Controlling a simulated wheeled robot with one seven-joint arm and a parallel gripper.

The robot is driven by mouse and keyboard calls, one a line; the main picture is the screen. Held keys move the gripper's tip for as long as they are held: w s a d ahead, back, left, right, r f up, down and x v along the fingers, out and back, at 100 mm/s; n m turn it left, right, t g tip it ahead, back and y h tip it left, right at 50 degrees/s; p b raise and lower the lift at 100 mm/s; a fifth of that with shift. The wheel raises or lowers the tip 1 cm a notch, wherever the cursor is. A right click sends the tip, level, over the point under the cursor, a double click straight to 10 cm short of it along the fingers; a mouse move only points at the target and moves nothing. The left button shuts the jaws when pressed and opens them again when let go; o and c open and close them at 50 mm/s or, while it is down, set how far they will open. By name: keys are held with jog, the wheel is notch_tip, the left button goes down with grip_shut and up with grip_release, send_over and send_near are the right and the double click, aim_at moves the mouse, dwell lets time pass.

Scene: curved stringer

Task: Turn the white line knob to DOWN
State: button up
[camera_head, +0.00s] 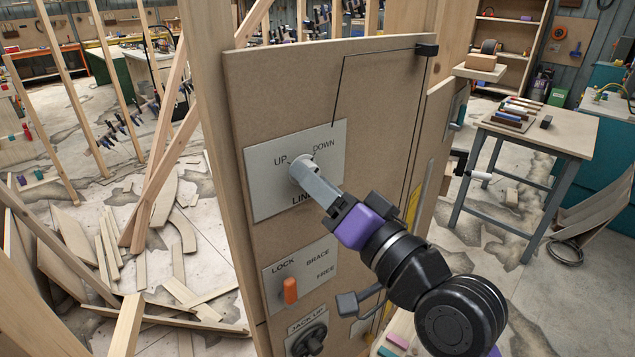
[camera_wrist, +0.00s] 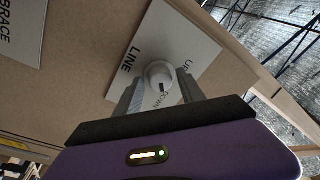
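The white line knob (camera_head: 302,168) sits on a grey plate (camera_head: 262,198) lettered UP, DOWN and LINE, on an upright brown panel. My gripper (camera_head: 308,176) reaches it from the lower right and hides part of it. In the wrist view the round knob (camera_wrist: 160,75) shows between the two grey fingertips (camera_wrist: 159,82). The fingers are apart, one on each side, with what looks like a narrow gap to the knob. A small dark mark on the knob lies on the side near the DOWN lettering; its exact setting is hard to tell.
Below the plate is a LOCK / BRACE / FREE plate with an orange handle (camera_head: 290,290), and lower a black JACK-UP knob (camera_head: 309,340). A wooden post (camera_head: 212,120) stands left of the panel. A workbench (camera_head: 545,130) stands at right. Loose timber lies at left.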

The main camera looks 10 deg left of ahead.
jog(key=shift+o, duration=0.2)
jog(key=r+b+v, duration=0.1)
jog(key=b+v, duration=0.1)
jog(key=v, duration=0.5)
jog(key=shift+s+d+f+b, duration=0.25)
jog(key=shift+d+f+b, duration=0.05)
jog(key=shift+f, duration=0.25)
